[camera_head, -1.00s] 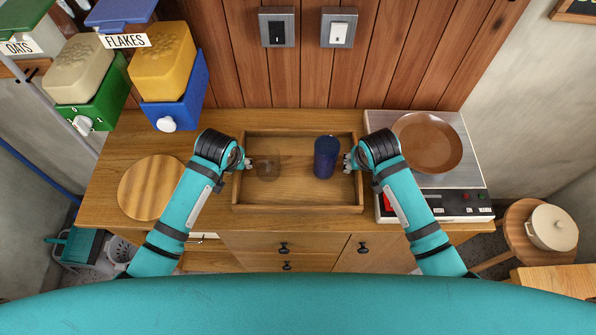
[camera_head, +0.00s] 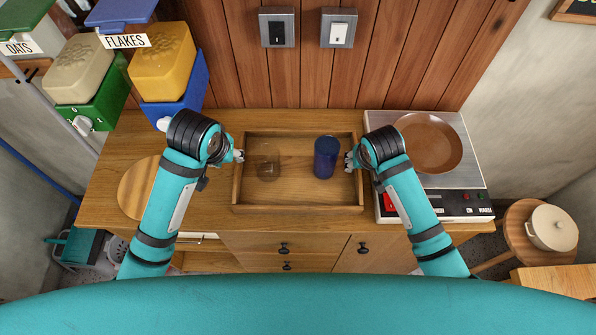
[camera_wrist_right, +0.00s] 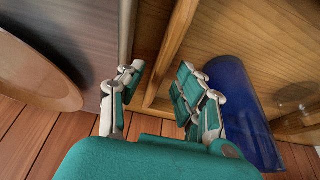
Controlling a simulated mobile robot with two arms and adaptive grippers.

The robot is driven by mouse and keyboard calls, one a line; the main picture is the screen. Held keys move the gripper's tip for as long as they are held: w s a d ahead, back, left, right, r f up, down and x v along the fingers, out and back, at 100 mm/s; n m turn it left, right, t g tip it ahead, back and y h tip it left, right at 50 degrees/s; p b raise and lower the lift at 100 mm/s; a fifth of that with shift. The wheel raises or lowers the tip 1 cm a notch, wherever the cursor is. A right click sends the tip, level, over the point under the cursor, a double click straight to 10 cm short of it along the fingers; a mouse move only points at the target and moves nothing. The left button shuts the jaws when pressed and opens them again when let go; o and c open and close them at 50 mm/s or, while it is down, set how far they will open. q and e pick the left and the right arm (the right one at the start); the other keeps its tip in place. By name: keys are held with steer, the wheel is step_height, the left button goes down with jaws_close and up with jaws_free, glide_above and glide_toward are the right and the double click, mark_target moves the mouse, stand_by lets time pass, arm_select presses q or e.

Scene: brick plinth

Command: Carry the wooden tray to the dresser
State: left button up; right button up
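The wooden tray (camera_head: 297,208) sits on a wooden-topped cabinet (camera_head: 215,222) with drawers. Inside it stand a clear glass (camera_head: 268,168) on the left and a dark blue cup (camera_head: 326,160) on the right. My left gripper (camera_head: 239,156) is at the tray's left wall, near its upper end; its finger gap is too small to make out. My right gripper (camera_head: 350,160) is at the right wall. In the right wrist view my right gripper (camera_wrist_right: 158,85) has its fingers apart, with the tray wall (camera_wrist_right: 178,38) between them. The blue cup (camera_wrist_right: 238,105) stands beside the inner finger.
A hot plate (camera_head: 460,190) with a brown pan (camera_head: 428,143) stands close right of the tray. A round wooden board (camera_head: 138,188) lies left, partly behind my left arm. FLAKES (camera_head: 165,72) and other dispensers stand at the back left. A stool with a white pot (camera_head: 551,228) is at right.

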steer(key=v, duration=0.9)
steer(key=shift+s+r, duration=0.2)
steer(key=shift+r, duration=0.15)
